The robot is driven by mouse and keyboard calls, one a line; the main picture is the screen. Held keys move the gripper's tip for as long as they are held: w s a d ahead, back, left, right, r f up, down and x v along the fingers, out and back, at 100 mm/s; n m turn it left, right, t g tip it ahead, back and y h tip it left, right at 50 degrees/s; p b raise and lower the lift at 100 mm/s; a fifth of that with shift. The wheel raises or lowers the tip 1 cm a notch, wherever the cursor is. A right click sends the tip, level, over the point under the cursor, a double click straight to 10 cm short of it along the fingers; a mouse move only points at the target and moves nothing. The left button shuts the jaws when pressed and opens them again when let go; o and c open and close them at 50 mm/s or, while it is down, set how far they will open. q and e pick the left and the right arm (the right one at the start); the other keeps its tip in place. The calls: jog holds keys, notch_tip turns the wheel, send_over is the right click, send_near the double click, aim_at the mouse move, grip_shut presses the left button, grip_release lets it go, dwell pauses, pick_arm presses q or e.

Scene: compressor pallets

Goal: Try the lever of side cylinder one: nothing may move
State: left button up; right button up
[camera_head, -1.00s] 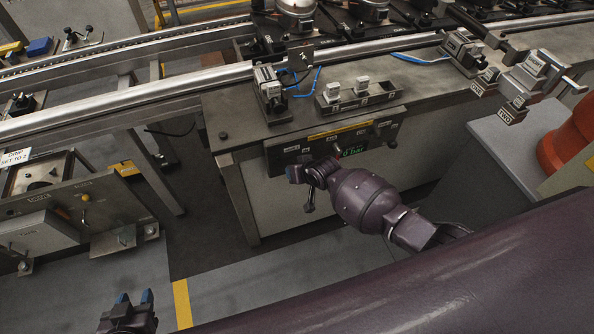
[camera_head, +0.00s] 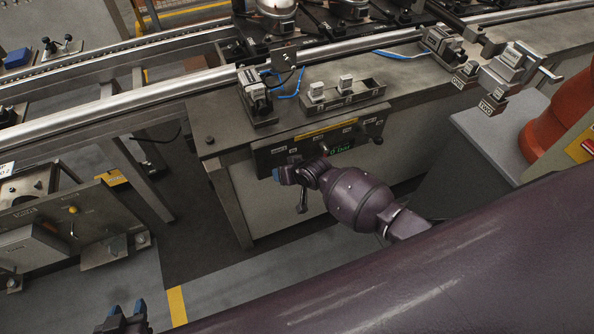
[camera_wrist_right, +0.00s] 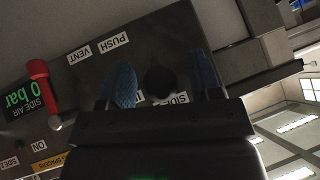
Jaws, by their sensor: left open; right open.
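The dark control panel (camera_head: 262,160) on the bench front has a green "0 bar" display (camera_head: 343,146). It fills the right wrist view, where a red-handled lever (camera_wrist_right: 39,88) stands by the "SIDE AIR" label. My right gripper (camera_head: 278,174) is at the panel's lower left. In the right wrist view its blue fingers (camera_wrist_right: 163,84) are apart, with a black knob (camera_wrist_right: 160,80) between them; contact cannot be told. My left gripper (camera_head: 127,309) is open and empty at the bottom left, clear of the bench. Labelled clamp-like units (camera_head: 254,92) (camera_head: 441,42) stand by the rail; their numbers are unreadable.
A tray (camera_head: 371,91) with small light blocks lies on the bench behind the panel. A metal rail (camera_head: 130,99) runs along the bench. A block labelled "TWO" (camera_head: 491,106) overhangs at the right. Another labelled fixture (camera_head: 65,225) stands at the left. Floor between is clear.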

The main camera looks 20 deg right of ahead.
pick_arm(q)
jog(key=r+p, duration=0.2)
jog(key=r, duration=0.1)
jog(key=shift+w, duration=0.4)
pick_arm(e)
jog(key=v, duration=0.9)
pick_arm(q)
jog(key=shift+s+f, duration=0.1)
jog(key=shift+s, duration=0.15)
pick_arm(e)
jog(key=shift+r, duration=0.2)
notch_tip(320, 180, up, 9)
jog(key=s+d+n+t, duration=0.2)
jog(key=s+n+t, duration=0.1)
jog(key=t, duration=0.2)
pick_arm(q)
jog(key=shift+w, duration=0.15)
pick_arm(e)
jog(key=s+d+f+m+h, duration=0.1)
jog(key=s+d+f, duration=0.1)
jog(key=s, duration=0.6)
jog(key=s+d+f+m+g+h, duration=0.1)
jog(key=s+d+f+h, duration=0.1)
jog(key=s, duration=0.7)
jog(key=shift+d+f+h, duration=0.3)
jog(key=shift+d+f, duration=0.5)
jog(key=shift+d, duration=0.4)
jog(key=shift+s, duration=0.15)
